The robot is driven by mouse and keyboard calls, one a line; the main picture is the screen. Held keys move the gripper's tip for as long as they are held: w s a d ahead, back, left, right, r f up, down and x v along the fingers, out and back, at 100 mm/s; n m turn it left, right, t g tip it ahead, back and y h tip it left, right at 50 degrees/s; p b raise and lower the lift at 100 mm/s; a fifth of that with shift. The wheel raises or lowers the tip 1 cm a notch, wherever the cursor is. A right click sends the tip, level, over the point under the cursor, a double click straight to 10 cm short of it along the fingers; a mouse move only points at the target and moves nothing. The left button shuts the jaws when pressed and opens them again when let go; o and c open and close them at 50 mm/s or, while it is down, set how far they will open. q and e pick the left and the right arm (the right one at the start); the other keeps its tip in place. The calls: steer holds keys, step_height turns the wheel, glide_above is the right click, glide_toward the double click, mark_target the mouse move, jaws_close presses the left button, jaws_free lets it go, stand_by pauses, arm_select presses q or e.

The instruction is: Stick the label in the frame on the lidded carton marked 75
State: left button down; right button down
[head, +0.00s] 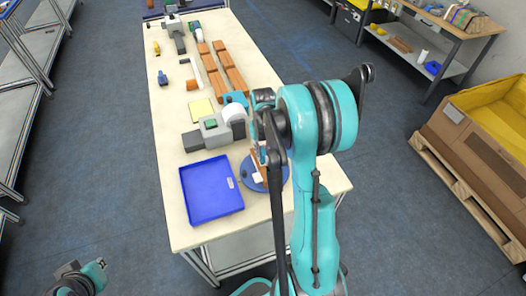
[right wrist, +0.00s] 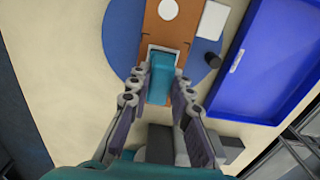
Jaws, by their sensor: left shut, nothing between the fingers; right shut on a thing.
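A brown carton (right wrist: 168,32) with a white round spot lies on a blue round mat (right wrist: 122,38); in the head view the carton (head: 259,163) is partly hidden by my right arm. A white-edged patch (right wrist: 148,52) shows on the carton's near part. My right gripper (right wrist: 160,95) is shut on a teal block (right wrist: 161,80), whose far end overlaps this patch; I cannot tell whether it touches. The marking 75 and the label cannot be made out. My left gripper (head: 72,287) is shut and empty, off the table at the bottom left, partly cut off.
A blue tray (head: 211,188) stands left of the mat. A grey device (head: 212,131) with a white roll (head: 233,114) stands behind it. A yellow pad (head: 201,109) and several brown blocks (head: 235,80) lie farther back. A white card (right wrist: 212,20) lies beside the carton.

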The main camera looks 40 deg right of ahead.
mark_target(263, 151)
steer(key=shift+r+p, duration=2.3)
steer(key=shift+r, duration=1.2)
